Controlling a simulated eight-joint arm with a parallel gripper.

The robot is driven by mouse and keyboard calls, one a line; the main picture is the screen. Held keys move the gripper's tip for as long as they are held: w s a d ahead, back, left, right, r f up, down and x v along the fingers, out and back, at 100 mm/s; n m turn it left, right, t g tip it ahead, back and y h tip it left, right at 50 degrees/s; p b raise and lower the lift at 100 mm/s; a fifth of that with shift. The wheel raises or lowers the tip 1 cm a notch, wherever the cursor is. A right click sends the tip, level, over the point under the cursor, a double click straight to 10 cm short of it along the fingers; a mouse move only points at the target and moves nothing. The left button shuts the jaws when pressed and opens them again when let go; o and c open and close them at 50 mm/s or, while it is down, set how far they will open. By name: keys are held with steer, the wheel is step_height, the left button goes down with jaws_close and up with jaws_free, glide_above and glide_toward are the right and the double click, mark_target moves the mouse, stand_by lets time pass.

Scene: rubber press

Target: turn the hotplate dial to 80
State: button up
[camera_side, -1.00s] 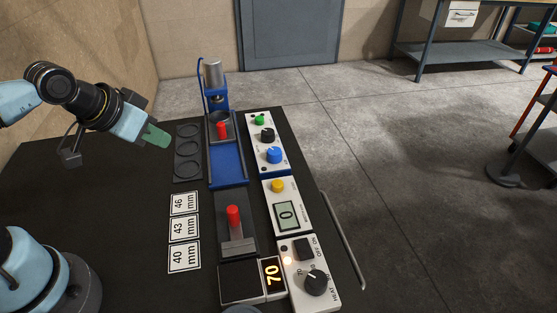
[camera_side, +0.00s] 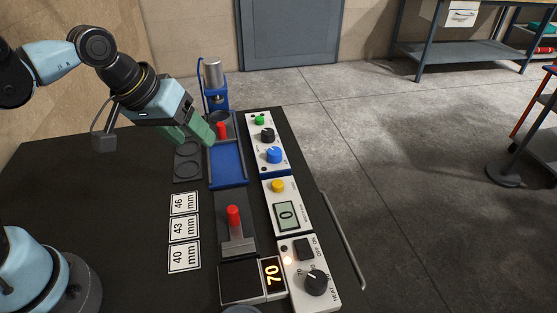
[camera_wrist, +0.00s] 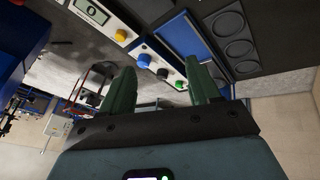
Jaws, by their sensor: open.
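The hotplate dial (camera_side: 316,282) is a black knob on the white heat panel (camera_side: 300,257) at the near right of the bench in the side view. The hotplate display (camera_side: 272,275) beside it reads 70 in orange digits. The hotplate (camera_side: 241,284) is a dark square left of the display. My gripper (camera_side: 203,138) has green fingers and hangs over the far part of the bench, near the blue tray, well away from the dial. In the wrist view its fingers (camera_wrist: 163,88) stand apart with nothing between them. The dial is not visible in the wrist view.
A panel with green, black and blue knobs (camera_side: 268,143) stands at the far right of the bench. A blue press (camera_side: 214,85) and a red-handled slide (camera_side: 233,216) stand along the middle. Size cards (camera_side: 184,229) lie left of the slide. The left of the bench is clear.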

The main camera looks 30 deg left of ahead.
steer(key=w+d+n+g+h, duration=0.2)
steer(key=d+n+g, duration=0.2)
steer(key=d, duration=0.8)
steer(key=n+g, duration=0.4)
glide_toward(317, 278)
steer(key=x, duration=0.8)
steer(key=shift+f, duration=0.3)
steer(key=c, duration=1)
steer(key=shift+c, duration=0.2)
